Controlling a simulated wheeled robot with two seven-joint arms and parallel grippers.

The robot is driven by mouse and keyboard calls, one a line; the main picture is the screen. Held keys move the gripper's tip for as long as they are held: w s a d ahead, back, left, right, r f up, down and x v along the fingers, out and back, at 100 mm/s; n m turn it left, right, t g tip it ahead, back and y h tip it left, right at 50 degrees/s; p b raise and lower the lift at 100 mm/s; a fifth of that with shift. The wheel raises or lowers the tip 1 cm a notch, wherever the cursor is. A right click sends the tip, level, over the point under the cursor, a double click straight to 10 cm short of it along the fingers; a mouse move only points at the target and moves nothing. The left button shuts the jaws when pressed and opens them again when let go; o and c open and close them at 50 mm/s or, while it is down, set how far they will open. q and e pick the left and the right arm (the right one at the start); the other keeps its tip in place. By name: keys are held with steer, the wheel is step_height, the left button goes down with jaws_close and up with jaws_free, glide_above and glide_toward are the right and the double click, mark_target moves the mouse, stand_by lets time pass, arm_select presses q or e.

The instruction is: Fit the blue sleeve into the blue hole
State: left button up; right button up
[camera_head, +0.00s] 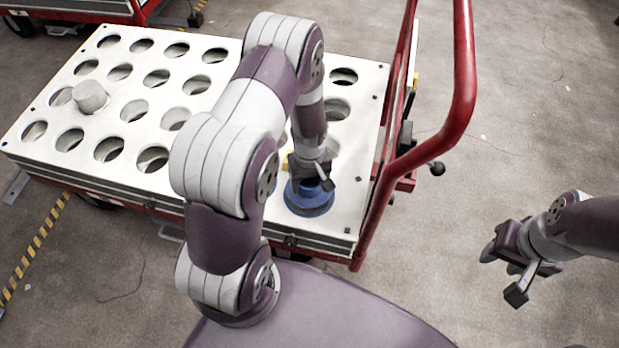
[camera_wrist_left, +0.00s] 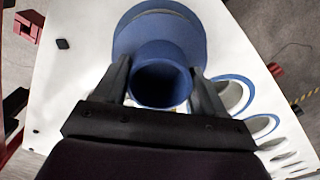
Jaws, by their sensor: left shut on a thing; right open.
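The blue sleeve (camera_head: 309,203) has a wide round flange and a narrower open neck. It is over the front right corner of the white plate with holes (camera_head: 225,178). My left gripper (camera_head: 312,180) is shut on the sleeve; in the left wrist view its fingers are on both sides of the neck (camera_wrist_left: 160,88), with the flange beyond. I cannot tell whether the sleeve touches the plate or is in a hole. Blue-rimmed holes (camera_wrist_left: 248,88) show beside it in the left wrist view. My right gripper (camera_head: 506,272) is open and empty, over the floor at right.
The plate is on a red cart whose tall handle (camera_head: 466,70) rises close to the right of my left arm. A whitish cylindrical piece (camera_head: 90,96) stands on the plate at left. Several plain holes are empty. Open floor (camera_head: 535,120) lies to the right.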

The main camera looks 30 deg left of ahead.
stand_by(0.6)
arm_select(q)
steer(key=shift+p, duration=0.5)
stand_by(0.3)
steer(key=shift+f+b, duration=1)
steer(key=shift+f, duration=0.65)
steer(key=o, duration=1.3)
step_height(320, 180, up, 13)
steer(key=p, duration=0.4)
steer(key=shift+f+p, duration=0.1)
steer(key=shift+p, duration=0.3)
